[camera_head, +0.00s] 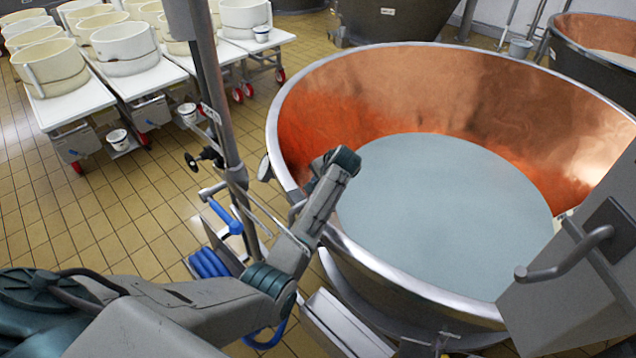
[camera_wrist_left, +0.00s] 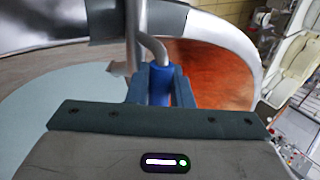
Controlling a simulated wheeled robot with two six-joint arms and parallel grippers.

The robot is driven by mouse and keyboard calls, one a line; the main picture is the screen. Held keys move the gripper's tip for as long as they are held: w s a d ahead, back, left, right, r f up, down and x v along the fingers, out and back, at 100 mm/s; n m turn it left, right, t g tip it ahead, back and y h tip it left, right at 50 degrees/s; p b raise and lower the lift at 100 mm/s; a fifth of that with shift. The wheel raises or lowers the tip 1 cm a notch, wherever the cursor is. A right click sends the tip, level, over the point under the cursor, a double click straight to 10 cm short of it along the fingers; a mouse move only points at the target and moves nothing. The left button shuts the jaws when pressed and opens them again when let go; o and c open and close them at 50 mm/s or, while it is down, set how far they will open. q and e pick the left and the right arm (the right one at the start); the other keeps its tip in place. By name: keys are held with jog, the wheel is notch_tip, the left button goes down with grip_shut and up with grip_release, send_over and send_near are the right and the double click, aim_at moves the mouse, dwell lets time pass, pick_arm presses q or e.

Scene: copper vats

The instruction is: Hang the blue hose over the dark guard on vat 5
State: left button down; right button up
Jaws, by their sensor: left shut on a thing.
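In the left wrist view, my left gripper (camera_wrist_left: 159,84) is shut on a blue grip (camera_wrist_left: 160,84), apparently part of the blue hose, with a bent metal tube rising from it. In the head view, my left arm reaches to the near-left rim of the large copper vat (camera_head: 450,85); its fingers are hidden or too unclear to make out. Blue hose coils (camera_head: 208,263) hang low beside the grey post, left of my arm. A blue handle-like piece (camera_head: 226,215) shows above them. I cannot pick out the dark guard with certainty. My right gripper is not in view.
The vat holds pale liquid (camera_head: 450,195). A grey upright post (camera_head: 207,75) stands left of the vat. A grey panel with a bent bar (camera_head: 565,258) is at the right. White tables (camera_head: 120,85) with pale tubs stand at the upper left. The tiled floor (camera_head: 130,205) between is clear.

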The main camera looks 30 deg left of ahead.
pick_arm(q)
jog(key=shift+f, duration=0.25)
dwell(0.7)
jog(key=c, duration=1.2)
grip_release()
jog(key=shift+s, duration=0.1)
jog(key=shift+f, duration=0.1)
